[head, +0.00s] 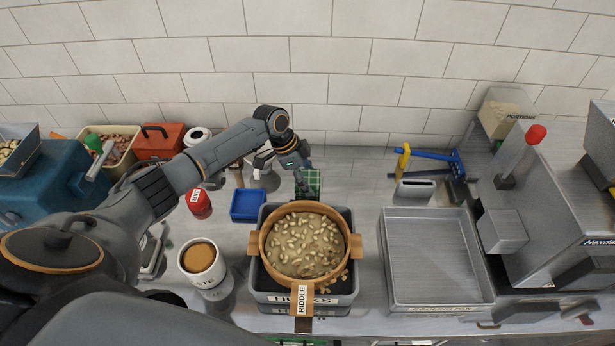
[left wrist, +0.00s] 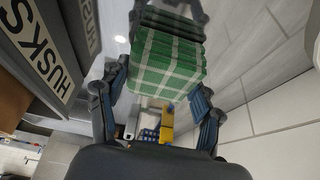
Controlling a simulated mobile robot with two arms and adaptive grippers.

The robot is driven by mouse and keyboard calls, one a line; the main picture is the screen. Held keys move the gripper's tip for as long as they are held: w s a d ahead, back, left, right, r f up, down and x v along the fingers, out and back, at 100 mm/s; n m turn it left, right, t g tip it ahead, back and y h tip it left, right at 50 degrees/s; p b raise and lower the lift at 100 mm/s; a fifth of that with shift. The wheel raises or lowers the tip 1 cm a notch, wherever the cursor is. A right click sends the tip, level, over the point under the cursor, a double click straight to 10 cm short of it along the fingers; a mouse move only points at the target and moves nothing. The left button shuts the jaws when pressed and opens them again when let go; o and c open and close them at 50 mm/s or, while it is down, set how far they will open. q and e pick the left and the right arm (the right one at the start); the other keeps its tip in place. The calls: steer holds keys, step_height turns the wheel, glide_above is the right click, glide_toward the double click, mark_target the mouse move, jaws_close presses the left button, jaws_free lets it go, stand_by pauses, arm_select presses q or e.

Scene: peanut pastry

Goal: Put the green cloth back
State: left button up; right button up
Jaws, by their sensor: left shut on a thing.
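The green cloth (left wrist: 168,62) is a folded, white-checked bundle between the fingers of my left gripper (left wrist: 160,85) in the left wrist view. In the head view my left gripper (head: 303,180) is behind the husks bin, and part of the green cloth (head: 314,183) shows just right of its fingers. The gripper is shut on the cloth. I cannot tell whether the cloth touches the counter. My right gripper is not in view.
A grey husks bin (head: 328,298) holds a round riddle (head: 262,243) of peanuts in front of the cloth. A blue tray (head: 247,205) is to the left. A wide metal pan (head: 435,262) and a yellow-handled tool (head: 403,160) are to the right. A tiled wall stands behind.

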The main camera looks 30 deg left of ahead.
arm_select(q)
steer(key=shift+f, duration=0.15)
steer(key=o, duration=0.9)
steer(key=shift+o, duration=0.6)
steer(key=shift+r, duration=0.2)
steer(key=b+v, duration=0.2)
steer(key=v, duration=1)
